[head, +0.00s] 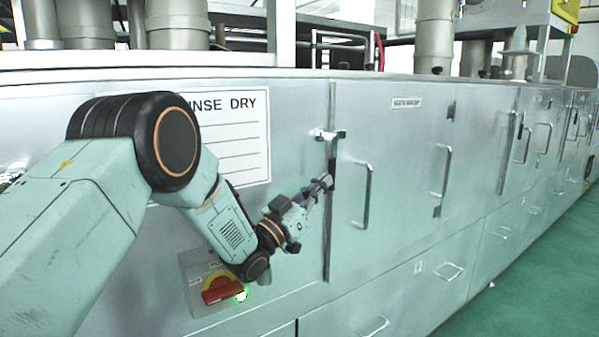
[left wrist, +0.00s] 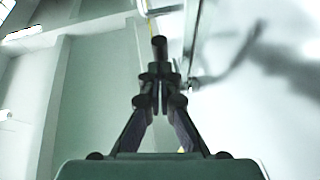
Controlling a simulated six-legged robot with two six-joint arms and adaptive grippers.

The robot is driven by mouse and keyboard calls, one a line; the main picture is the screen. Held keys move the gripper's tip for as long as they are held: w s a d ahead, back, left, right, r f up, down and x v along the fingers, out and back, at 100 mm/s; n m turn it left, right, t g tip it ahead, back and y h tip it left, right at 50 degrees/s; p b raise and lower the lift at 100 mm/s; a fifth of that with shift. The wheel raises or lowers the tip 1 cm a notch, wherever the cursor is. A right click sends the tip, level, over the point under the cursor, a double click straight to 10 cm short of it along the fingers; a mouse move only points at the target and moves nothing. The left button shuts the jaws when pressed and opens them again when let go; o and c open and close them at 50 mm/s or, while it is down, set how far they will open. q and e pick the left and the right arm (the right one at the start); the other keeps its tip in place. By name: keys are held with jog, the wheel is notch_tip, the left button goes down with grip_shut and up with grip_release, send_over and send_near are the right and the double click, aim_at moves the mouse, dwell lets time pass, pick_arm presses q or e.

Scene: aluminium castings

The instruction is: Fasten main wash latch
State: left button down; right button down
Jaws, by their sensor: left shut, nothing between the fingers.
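The latch (head: 330,135) is a small pale lever on a dark mount, at the upper left edge of a metal cabinet door (head: 388,150) in the head view. The lever points out to the left of the door seam. My left gripper (head: 326,181) is a little below the latch, close to the seam, and apart from the lever. It is shut and empty. The left wrist view shows its fingers (left wrist: 160,52) together, beside a pale metal face. I cannot tell for certain whether the latch shows there. My right gripper is not in view.
A bar handle (head: 367,195) stands out from the door just right of my gripper. A red and yellow rotary switch (head: 220,289) on a grey box sits below my left forearm. A RINSE DRY sign (head: 240,135) is behind the arm. Green floor (head: 545,275) is clear at right.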

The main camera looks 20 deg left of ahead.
pick_arm(q)
jog(key=shift+d, duration=0.1)
dwell(0.5)
jog(key=s+a+f, duration=0.1)
jog(key=s+a, duration=0.6)
jog(key=s, duration=0.6)
jog(key=shift+a, duration=0.2)
jog(key=shift+w+f, duration=0.1)
jog(key=shift+f, duration=0.05)
